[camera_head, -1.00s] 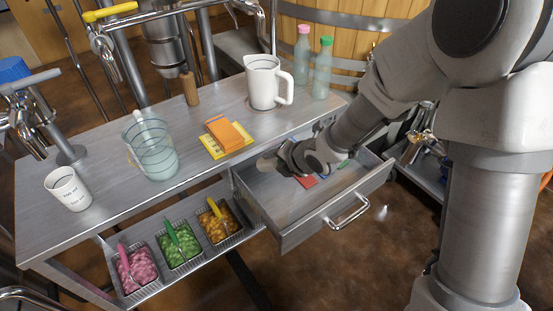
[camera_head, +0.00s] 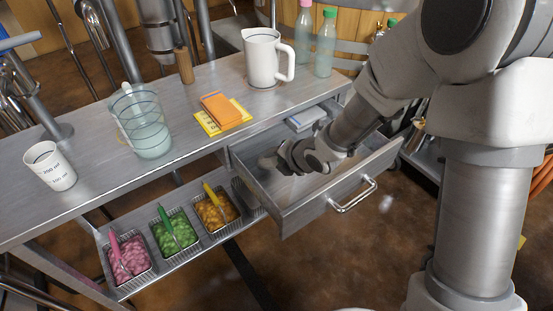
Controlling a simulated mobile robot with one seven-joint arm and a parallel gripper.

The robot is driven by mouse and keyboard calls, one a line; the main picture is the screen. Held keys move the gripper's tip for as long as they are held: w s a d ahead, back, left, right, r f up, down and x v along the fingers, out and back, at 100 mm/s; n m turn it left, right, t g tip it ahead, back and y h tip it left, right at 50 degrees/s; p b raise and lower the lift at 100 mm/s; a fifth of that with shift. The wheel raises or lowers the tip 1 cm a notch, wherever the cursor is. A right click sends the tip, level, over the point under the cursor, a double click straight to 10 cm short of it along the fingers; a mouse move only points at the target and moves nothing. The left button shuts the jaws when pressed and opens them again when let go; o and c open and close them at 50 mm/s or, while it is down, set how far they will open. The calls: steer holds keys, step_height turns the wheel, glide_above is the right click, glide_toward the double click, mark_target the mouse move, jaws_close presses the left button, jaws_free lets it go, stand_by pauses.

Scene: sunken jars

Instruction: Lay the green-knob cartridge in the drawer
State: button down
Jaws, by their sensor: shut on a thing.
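The drawer (camera_head: 290,218) stands pulled out under the right end of the metal counter. My gripper (camera_head: 281,160) is low over the drawer's left part, seen from behind and the side. It is shut on a small pale thing (camera_head: 266,161) that shows at its tip. No green knob shows on it, and I cannot tell whether it is the green-knob cartridge. My wrist hides much of the drawer floor. I cannot tell whether the held thing touches the floor.
A pale block (camera_head: 306,118) lies at the drawer's back. On the counter stand a white pitcher (camera_head: 262,58), an orange box (camera_head: 221,108), a glass beaker (camera_head: 148,135) and a white cup (camera_head: 50,166). Trays of coloured pieces (camera_head: 176,232) sit below. The drawer handle (camera_head: 354,195) juts forward.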

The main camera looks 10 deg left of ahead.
steer(key=shift+c, duration=0.9)
jaws_free()
steer(key=shift+o, duration=0.9)
steer(key=shift+r, duration=0.1)
steer(key=s+d+r+p, duration=0.3)
steer(key=r+p, duration=0.5)
steer(key=r, duration=0.1)
steer(key=shift+s+d+r, duration=0.15)
steer(key=shift+d+r, duration=0.25)
